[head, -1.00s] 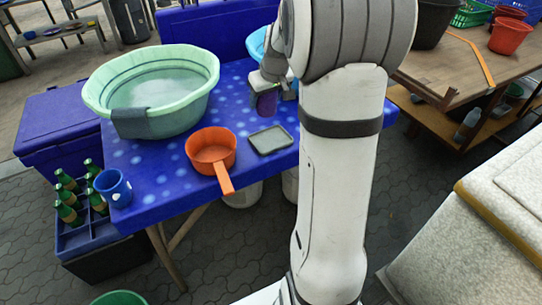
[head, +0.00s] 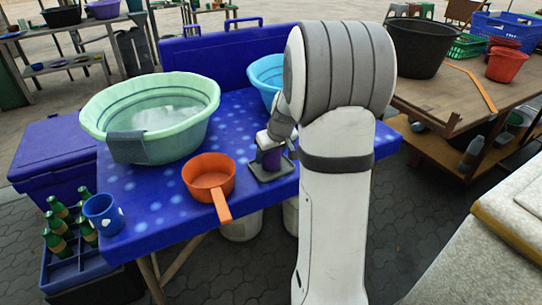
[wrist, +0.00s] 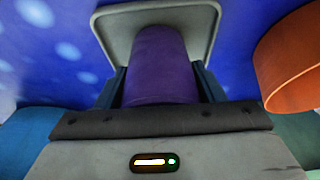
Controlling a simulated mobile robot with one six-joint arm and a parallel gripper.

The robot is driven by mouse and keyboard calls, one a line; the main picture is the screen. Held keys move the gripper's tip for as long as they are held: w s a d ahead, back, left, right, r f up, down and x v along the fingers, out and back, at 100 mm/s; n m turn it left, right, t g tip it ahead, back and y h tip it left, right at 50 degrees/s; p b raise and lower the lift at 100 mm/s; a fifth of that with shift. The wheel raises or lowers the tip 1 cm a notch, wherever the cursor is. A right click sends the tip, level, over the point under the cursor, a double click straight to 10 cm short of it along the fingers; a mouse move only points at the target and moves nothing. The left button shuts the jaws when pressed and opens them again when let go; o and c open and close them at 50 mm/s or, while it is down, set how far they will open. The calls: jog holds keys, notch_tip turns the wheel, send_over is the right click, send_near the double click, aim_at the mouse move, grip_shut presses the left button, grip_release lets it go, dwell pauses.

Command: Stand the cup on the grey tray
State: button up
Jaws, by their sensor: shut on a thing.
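The purple cup (head: 271,160) is held in my gripper (head: 276,150) over the grey tray (head: 286,173) on the blue table. In the wrist view, the cup (wrist: 160,62) sits between the two fingers of my gripper (wrist: 160,84), which are shut on its sides. The tray (wrist: 111,26) shows behind and around it. The cup looks upright, with its base within the tray's outline. I cannot tell whether the base touches the tray. My gripper hides part of the cup in the head view.
An orange pan (head: 208,178) stands left of the tray, close by. A pale green basin (head: 150,115) with a grey cloth (head: 127,147) is farther left. A blue mug (head: 103,213) stands at the table's left corner. A light blue basin (head: 265,75) is behind my arm.

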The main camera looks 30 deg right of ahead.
jog(key=shift+f, duration=0.2)
jog(key=o, duration=1)
jog(key=shift+r, duration=0.15)
jog(key=shift+s+r, duration=0.1)
jog(key=shift+r, duration=0.25)
jog(key=p+v, duration=0.2)
jog(key=v, duration=0.9)
jog(key=s+a+f+g, duration=0.1)
jog(key=s+a, duration=0.4)
jog(key=s, duration=0.2)
jog(key=s+a+f+g, duration=0.1)
jog(key=s+a, duration=0.5)
jog(key=s, duration=0.1)
jog(key=s+a+f, duration=0.1)
jog(key=s+a, duration=0.4)
jog(key=s, duration=0.3)
jog(key=shift+a+f+m+g, duration=0.25)
jog(key=shift+a+m+g, duration=0.1)
jog(key=shift+m+g, duration=0.05)
